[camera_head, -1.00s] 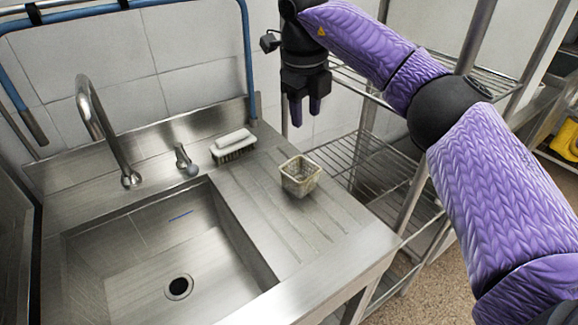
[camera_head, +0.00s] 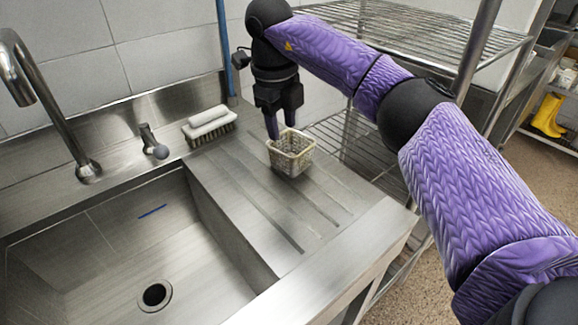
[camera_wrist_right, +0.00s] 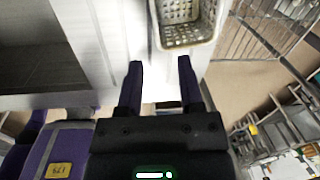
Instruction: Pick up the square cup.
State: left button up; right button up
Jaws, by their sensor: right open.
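The square cup (camera_head: 291,162) is a small pale beige perforated basket, open at the top. It stands upright on the ribbed steel drainboard to the right of the sink. My right gripper (camera_head: 281,127) points down at the cup's far rim, with its fingers parted. In the right wrist view the cup (camera_wrist_right: 188,38) lies beyond the fingertips of the right gripper (camera_wrist_right: 161,72), offset to the right, with nothing between the fingers. Whether a finger touches the rim, I cannot tell. My left gripper is not in view.
A white-backed brush (camera_head: 208,125) lies on the drainboard at the wall. A tap (camera_head: 55,110) and sink basin (camera_head: 95,250) are to the left. A wire rack (camera_head: 350,150) stands to the right. The drainboard in front of the cup is clear.

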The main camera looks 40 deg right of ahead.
aim_at(285, 170)
jog(key=f+b, duration=0.1)
jog(key=f, duration=0.2)
jog(key=f+b, duration=0.2)
jog(key=f, duration=0.1)
jog(key=f+b, duration=0.1)
jog(key=f, duration=0.2)
jog(key=shift+w+d+f+b, duration=0.1)
jog(key=shift+d+f+b, duration=0.25)
jog(key=shift+f, duration=0.05)
jog(key=shift+r, duration=0.2)
jog(key=shift+c, duration=0.4)
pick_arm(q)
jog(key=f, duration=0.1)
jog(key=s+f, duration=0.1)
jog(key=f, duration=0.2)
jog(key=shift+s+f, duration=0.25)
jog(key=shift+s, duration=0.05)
pick_arm(e)
grip_shut()
